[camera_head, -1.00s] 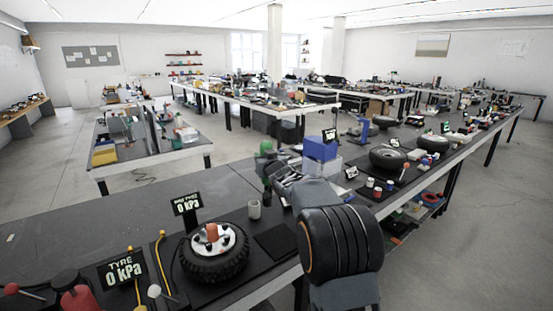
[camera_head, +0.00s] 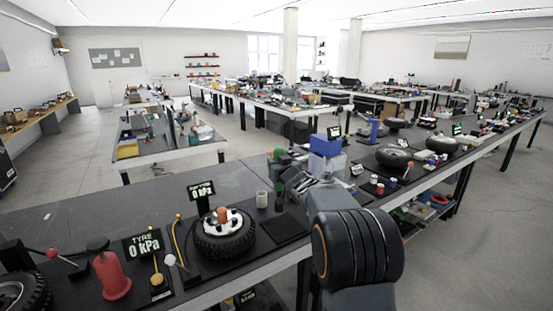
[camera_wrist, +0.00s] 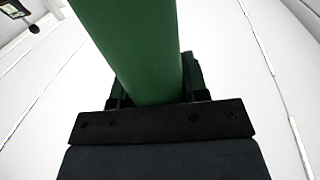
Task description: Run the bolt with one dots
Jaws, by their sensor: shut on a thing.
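My gripper (camera_head: 280,177) is shut on a green cylindrical thing (camera_head: 278,156), held above the near bench. In the wrist view the green cylinder (camera_wrist: 135,50) fills the top middle, between the dark jaws, and its far end is out of frame. I cannot tell whether it is a tool or the bolt. No bolt marked with one dot can be made out; any dots are too small or hidden.
The near bench (camera_head: 95,205) holds a small wheel (camera_head: 222,245) with an orange piece in its hub, a 0 kPa sign (camera_head: 143,244), a red cone-shaped thing (camera_head: 112,276) and a pale cup (camera_head: 262,199). A blue box (camera_head: 325,146) stands behind my arm.

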